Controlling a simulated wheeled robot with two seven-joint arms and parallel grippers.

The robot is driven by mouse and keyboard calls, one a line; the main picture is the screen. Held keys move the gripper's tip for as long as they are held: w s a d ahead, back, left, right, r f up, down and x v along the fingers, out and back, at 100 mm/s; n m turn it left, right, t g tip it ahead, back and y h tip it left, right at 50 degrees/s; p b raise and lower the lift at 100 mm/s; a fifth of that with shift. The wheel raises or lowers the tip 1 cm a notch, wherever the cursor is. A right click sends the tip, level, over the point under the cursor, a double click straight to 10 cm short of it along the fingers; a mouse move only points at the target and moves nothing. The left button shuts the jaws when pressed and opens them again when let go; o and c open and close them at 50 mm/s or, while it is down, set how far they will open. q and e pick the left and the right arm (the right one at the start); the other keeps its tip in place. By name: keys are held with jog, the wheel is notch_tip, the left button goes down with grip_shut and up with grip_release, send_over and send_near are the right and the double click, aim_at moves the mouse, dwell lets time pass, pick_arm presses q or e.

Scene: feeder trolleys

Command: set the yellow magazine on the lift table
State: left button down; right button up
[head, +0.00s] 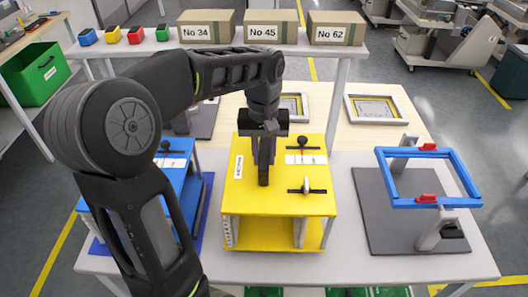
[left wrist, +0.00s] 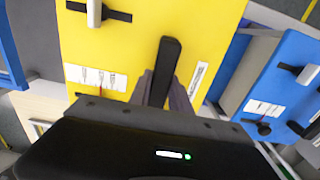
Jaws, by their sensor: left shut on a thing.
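The yellow magazine (head: 262,200) stands upright at the middle of the light table, with a flat yellow top, grey side walls and yellow at its foot. Its top also fills the upper middle of the left wrist view (left wrist: 130,40). My left gripper (head: 264,180) points down over its top and is shut on the magazine's black handle (left wrist: 170,60). I cannot tell whether the magazine is clear of the surface under it. I cannot tell for sure which surface is the lift table. My right gripper is not in view.
A blue magazine (head: 182,190) stands close on the left, partly behind my arm. A blue frame with red clips (head: 428,178) is held above a dark grey plate (head: 385,222) on the right. Cardboard boxes (head: 272,27) and small coloured bins stand on the shelf behind.

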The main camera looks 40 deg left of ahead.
pick_arm(q)
jog(key=shift+f, duration=1.65)
jog(key=c, duration=1.7)
grip_release()
jog(key=shift+f, duration=0.25)
jog(key=o, duration=0.5)
jog(key=shift+r, duration=0.1)
